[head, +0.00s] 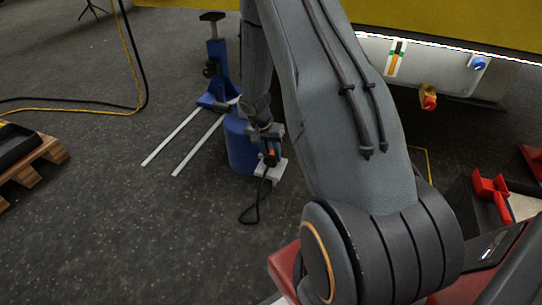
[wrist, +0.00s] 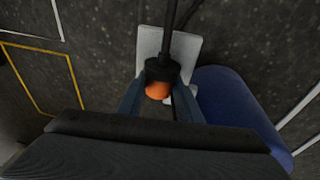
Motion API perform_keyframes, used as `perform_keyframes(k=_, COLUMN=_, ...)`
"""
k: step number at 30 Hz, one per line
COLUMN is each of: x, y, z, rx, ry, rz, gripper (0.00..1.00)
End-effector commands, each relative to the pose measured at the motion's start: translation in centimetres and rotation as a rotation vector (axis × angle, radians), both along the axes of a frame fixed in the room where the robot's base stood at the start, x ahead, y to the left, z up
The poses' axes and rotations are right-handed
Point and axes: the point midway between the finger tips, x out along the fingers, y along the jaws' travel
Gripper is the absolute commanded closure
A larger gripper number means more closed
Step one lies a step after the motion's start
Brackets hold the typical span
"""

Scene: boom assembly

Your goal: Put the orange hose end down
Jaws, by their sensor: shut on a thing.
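The orange hose end (head: 271,158) is at the tip of my gripper (head: 268,150) in the head view, beside a blue drum. In the wrist view the orange hose end (wrist: 157,91) sits in a black collar between the two blue-grey fingers of my gripper (wrist: 158,96), which are shut on it. A black hose (head: 257,200) hangs from it and loops on the floor. A light grey plate (head: 276,175) shows just below and behind the hose end, also in the wrist view (wrist: 184,48). I cannot tell whether the hose end touches the plate.
The blue drum (head: 237,155) stands close to my gripper, and in the wrist view (wrist: 230,105) it is at the right. A blue jack (head: 217,65) with two pale rails (head: 172,136) stands behind. A wooden pallet (head: 40,152) is at far left. The left floor is mostly clear.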

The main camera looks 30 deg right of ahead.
Motion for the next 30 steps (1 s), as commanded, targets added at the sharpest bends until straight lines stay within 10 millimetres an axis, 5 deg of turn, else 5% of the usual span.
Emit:
perform_keyframes(k=7, x=0.0, y=0.0, z=-0.3, rx=0.0, ry=0.0, rz=0.0, gripper=0.97)
perform_keyframes(k=8, x=0.0, y=0.0, z=-0.3, rx=0.0, ry=0.0, rz=0.0, gripper=0.66)
perform_keyframes(k=11, x=0.0, y=0.0, z=-0.2, rx=0.0, ry=0.0, rz=0.0, gripper=0.5)
perform_keyframes(k=23, x=0.0, y=0.0, z=0.4, rx=0.001, ry=-0.001, rz=0.0, gripper=0.49)
perform_keyframes(k=30, x=0.1, y=0.9, z=4.6, rx=0.0, ry=-0.003, rz=0.001, gripper=0.49)
